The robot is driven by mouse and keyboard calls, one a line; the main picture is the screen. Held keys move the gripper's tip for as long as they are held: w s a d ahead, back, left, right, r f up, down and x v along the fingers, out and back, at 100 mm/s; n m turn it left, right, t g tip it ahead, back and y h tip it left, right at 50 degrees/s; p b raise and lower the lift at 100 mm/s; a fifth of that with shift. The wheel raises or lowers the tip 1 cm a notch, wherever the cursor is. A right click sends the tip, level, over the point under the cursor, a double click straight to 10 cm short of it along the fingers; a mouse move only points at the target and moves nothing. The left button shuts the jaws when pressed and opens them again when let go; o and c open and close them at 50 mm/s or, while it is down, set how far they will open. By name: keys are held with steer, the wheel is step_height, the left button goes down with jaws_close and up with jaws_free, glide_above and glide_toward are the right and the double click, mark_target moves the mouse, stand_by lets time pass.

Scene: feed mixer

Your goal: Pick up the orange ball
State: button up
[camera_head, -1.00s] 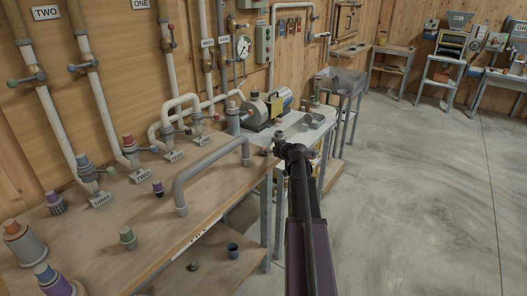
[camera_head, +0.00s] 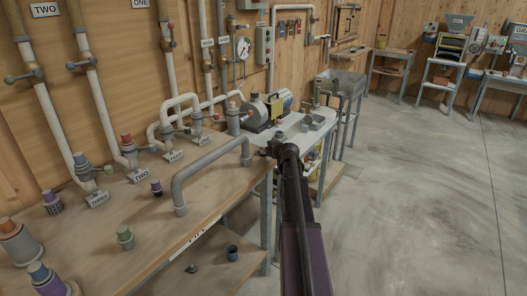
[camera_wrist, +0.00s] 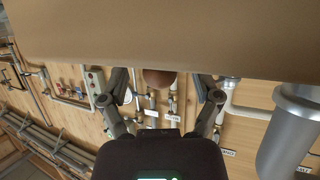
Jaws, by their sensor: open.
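In the wrist view, a rounded brown-orange thing (camera_wrist: 158,77) shows between my fingers, partly cut off by a broad tan surface above it. It may be the orange ball, in shade; I cannot tell for sure. My gripper (camera_wrist: 160,88) is open, with one finger on each side of this thing and gaps beside it. In the head view my gripper (camera_head: 276,149) is at the far end of my dark arm, by the right end of the wooden bench. I cannot make out the ball there.
The wooden bench (camera_head: 120,238) carries a grey pipe loop (camera_head: 200,172), capped fittings and labelled pipes. A pump (camera_head: 256,112) stands on a pale table behind. The concrete floor at right is clear.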

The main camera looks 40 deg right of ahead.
steer(key=c, duration=0.9)
steer(key=shift+r, duration=0.2)
steer(key=shift+c, duration=0.2)
step_height(320, 180, up, 4)
steer(key=p, duration=0.4)
steer(key=shift+f, duration=0.2)
steer(key=s+a+r+p, duration=0.1)
steer(key=s+a, duration=0.7)
steer(key=s, duration=0.5)
steer(key=shift+s, duration=0.4)
steer(key=shift+s, duration=0.1)
